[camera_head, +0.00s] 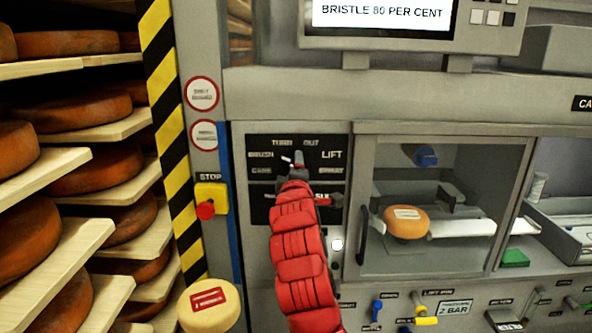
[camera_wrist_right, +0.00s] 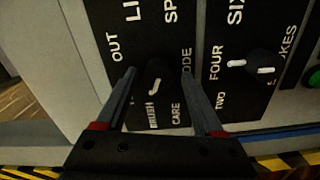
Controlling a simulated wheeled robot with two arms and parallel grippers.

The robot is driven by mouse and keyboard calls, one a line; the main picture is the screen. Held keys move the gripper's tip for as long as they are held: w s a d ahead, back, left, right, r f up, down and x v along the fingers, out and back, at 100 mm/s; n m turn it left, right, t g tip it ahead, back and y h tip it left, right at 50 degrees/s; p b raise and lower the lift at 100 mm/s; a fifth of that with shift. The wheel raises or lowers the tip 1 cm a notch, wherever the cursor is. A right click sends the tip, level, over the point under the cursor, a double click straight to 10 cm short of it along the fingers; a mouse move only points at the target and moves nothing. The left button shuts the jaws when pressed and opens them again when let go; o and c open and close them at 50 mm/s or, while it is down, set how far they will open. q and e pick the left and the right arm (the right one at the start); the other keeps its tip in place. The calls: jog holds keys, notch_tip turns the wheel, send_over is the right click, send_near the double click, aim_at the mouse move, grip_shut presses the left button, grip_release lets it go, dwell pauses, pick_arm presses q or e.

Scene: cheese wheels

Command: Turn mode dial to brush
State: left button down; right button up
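The mode dial (camera_wrist_right: 155,75) is a dark knob with a pale pointer mark on a black plate. In the right wrist view its mark points down toward the BRUSH label (camera_wrist_right: 152,115), with CARE beside it. In the head view the label BRUSH (camera_head: 260,154) is left of the dial. My right gripper (camera_wrist_right: 158,74) is open, with one finger on each side of the dial and visible gaps; I see no clear contact. In the head view my red right arm reaches up to the panel, and the gripper (camera_head: 297,165) largely hides the dial. My left gripper is not in view.
A second dial (camera_wrist_right: 250,65) with number labels sits close beside the mode dial. A red stop button (camera_head: 205,210) is left of the panel. A glazed chamber (camera_head: 365,170) with a cheese wheel (camera_head: 406,222) is at right. Shelves of cheese wheels stand at left.

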dwell(0.3)
jog(key=s+b, duration=0.4)
jog(key=s, duration=1.3)
jog(key=shift+s+b, duration=0.2)
jog(key=shift+b, duration=0.15)
